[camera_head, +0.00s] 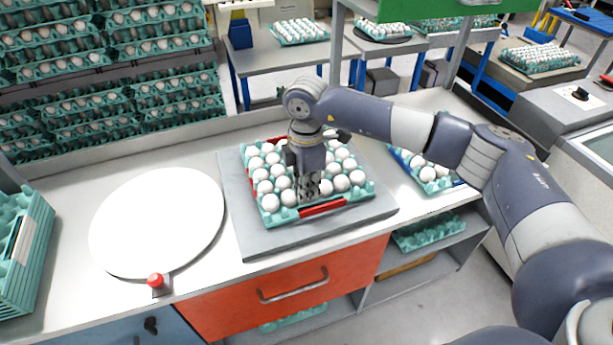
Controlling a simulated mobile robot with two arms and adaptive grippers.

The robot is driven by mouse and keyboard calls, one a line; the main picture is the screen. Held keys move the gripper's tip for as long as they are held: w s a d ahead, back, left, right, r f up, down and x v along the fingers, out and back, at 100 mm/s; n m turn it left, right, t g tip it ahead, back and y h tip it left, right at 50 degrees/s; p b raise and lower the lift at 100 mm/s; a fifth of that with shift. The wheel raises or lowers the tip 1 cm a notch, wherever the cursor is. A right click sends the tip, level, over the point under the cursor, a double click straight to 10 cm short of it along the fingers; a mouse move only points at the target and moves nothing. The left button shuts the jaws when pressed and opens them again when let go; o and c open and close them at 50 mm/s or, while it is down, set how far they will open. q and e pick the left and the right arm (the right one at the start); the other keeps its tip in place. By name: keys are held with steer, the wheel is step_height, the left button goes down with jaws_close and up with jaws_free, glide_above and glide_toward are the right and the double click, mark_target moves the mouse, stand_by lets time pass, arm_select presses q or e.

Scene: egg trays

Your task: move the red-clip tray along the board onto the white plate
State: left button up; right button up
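The red-clip tray (322,209) is a teal egg tray full of white eggs, with red clips along its edges. It lies on the grey board (243,232) in the middle of the counter. The round white plate (155,222) lies flat to the left of the board, empty and apart from the tray. My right gripper (308,188) points down over the front middle of the tray, among the eggs. Its fingertips are small and partly hidden, so I cannot tell their opening or any contact. My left gripper is out of view.
A blue-edged egg tray (458,182) sits to the right of the board, partly behind my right arm. A red button (156,281) stands at the plate's front edge. Stacked teal trays (22,245) stand at the far left. Counter between plate and board is clear.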

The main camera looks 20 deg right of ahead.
step_height(320, 180, down, 7)
steer(key=shift+f+p, duration=0.2)
steer(key=shift+p, duration=0.55)
jaws_close()
